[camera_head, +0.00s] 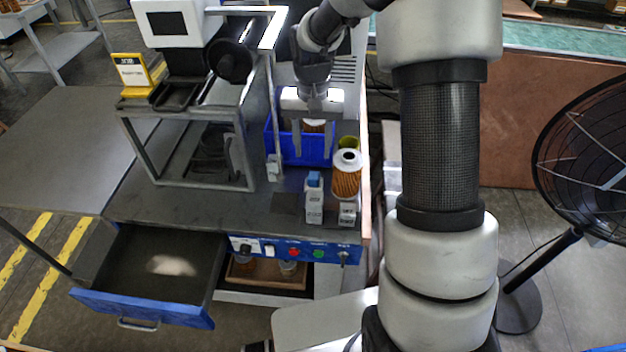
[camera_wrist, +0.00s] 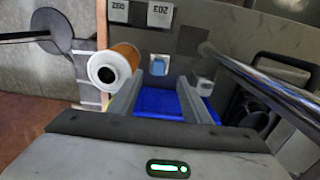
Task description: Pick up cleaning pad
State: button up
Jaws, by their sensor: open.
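I cannot pick out a cleaning pad with certainty. A flat dark square (camera_head: 287,204) lies on the bench top left of the blue-capped bottle; I cannot tell whether it is the pad. My gripper (camera_head: 312,150) is open and points down over the blue bin (camera_head: 283,146) at the back of the bench. In the wrist view the two fingers (camera_wrist: 160,103) stand apart, with the blue bin (camera_wrist: 160,104) below and nothing seen between them. Much of the bin's inside is hidden by my gripper.
An orange filter cartridge (camera_head: 346,176) stands right of my gripper, with a yellow-green round thing (camera_head: 350,142) behind it. The blue-capped bottle (camera_head: 314,198) stands in front. A metal frame (camera_head: 243,150) rises at left. An open drawer (camera_head: 160,267) juts out front left.

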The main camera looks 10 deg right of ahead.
send_over(314, 175)
jog(key=f, duration=0.4)
jog(key=s+f, duration=0.1)
jog(key=f, duration=0.1)
jog(key=shift+a, duration=0.3)
jog(key=shift+w+d+f, duration=0.1)
jog(key=shift+w+f, duration=0.1)
jog(key=shift+f, duration=0.75)
jog(key=shift+w+d+f, duration=0.1)
jog(key=shift+w+f, duration=0.05)
jog(key=shift+f, duration=0.75)
jog(key=shift+w+d+f, duration=0.1)
jog(key=shift+w+f, duration=0.1)
jog(key=shift+f, duration=0.75)
jog(key=c, duration=0.8)
jog(key=shift+r, duration=0.15)
notch_tip(314, 175, up, 18)
jog(key=shift+f+p, duration=0.1)
jog(key=shift+p, duration=0.25)
